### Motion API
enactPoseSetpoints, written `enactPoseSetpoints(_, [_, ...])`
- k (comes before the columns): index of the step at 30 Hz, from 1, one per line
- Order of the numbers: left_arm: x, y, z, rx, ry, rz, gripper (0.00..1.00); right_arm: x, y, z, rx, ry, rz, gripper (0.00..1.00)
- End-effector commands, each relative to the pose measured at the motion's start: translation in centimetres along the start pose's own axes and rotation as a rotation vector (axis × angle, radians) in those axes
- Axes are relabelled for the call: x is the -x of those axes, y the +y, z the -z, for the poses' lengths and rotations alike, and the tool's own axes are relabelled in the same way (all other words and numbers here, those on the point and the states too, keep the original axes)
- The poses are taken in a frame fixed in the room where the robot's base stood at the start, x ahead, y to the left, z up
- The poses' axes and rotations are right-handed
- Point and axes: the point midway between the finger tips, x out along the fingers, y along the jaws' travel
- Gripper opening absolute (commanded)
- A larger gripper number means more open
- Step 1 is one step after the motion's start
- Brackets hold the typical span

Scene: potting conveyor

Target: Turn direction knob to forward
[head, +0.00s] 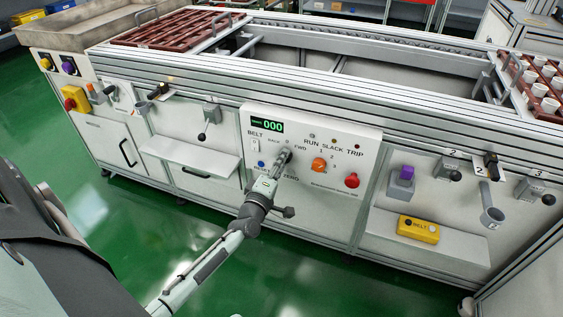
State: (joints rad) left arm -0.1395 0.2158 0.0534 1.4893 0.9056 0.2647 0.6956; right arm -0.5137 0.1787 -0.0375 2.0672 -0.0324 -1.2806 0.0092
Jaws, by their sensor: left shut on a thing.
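The white control panel (345,143) is on the front of the conveyor, with a display (266,126) reading 000. My left gripper (283,160) reaches up to the panel from below and is shut on the direction knob, beneath the small BACK and FWD labels. The gripper mostly hides the knob, so I cannot tell which way it points. An orange selector knob (319,164) sits to the right of the gripper. A red knob (352,181) is at the panel's lower right. My right gripper is not in view.
A blue button (262,164) and a white belt switch (255,146) are left of the gripper. A yellow BELT box (418,229) stands on the right shelf (375,222). Trays with red frames (172,30) lie on the conveyor. Green floor (300,285) is open in front.

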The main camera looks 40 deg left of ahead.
Motion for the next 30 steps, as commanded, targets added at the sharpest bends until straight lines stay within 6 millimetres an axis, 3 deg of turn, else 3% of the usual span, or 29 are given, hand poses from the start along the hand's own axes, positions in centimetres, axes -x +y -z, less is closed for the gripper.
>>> enactPoseSetpoints(1, [0.1, -0.1, 0.0, -0.003, -0.001, 0.002, 0.03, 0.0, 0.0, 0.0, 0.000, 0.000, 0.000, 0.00])
enactPoseSetpoints(2, [0.1, -0.1, -0.1, -0.003, -0.001, 0.002, 0.33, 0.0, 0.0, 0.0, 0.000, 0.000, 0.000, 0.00])
enactPoseSetpoints(7, [0.0, -0.1, 0.0, -0.002, -0.001, 0.002, 0.53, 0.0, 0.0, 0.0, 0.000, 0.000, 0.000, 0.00])
enactPoseSetpoints(19, [1.0, -0.1, 0.0, 0.000, -0.001, 0.002, 0.53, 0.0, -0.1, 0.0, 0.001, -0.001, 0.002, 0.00])
enactPoseSetpoints(30, [8.4, -0.2, 0.0, -0.002, -0.002, 0.005, 0.53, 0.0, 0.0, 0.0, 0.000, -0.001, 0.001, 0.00])
